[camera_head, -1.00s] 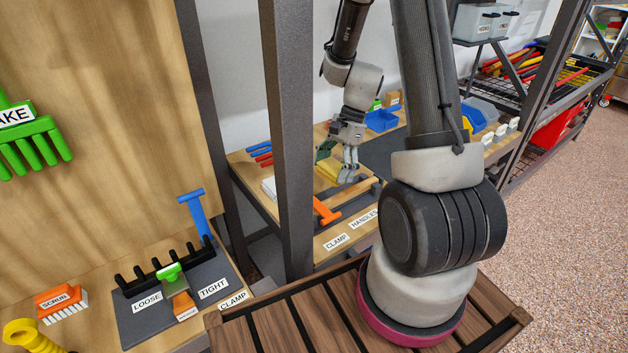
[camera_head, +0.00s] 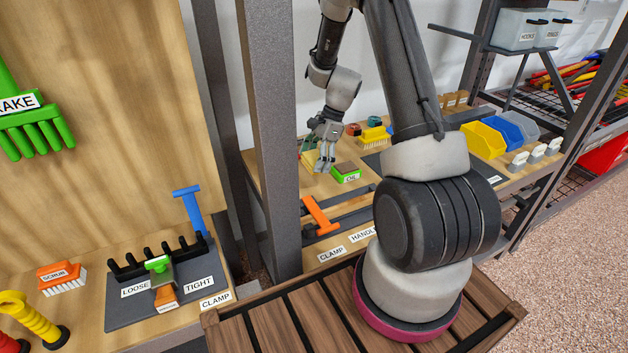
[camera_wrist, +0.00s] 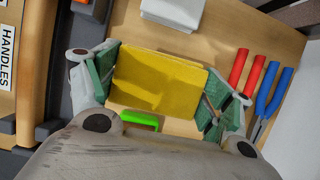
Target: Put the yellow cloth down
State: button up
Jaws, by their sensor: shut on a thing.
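The yellow cloth (camera_wrist: 158,82) shows as a flat folded rectangle in the wrist view. It spans the gap between the green-padded fingers of my gripper (camera_wrist: 160,88), which is shut on it. The cloth is mostly hidden behind the fingers there. I cannot tell whether it touches the bench top.
Red-handled (camera_wrist: 246,76) and blue-handled (camera_wrist: 270,95) tools lie right of the cloth in the wrist view. A white block (camera_wrist: 172,12) is beyond it. An orange-handled clamp (camera_head: 321,215) lies in front, and a yellow brush (camera_head: 375,135) behind. A steel post (camera_head: 270,130) stands left.

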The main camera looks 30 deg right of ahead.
aim_at(312, 185)
jog(key=shift+f, duration=3.5)
jog(key=shift+f, duration=0.1)
jog(key=o, duration=1)
jog(key=shift+o, duration=0.2)
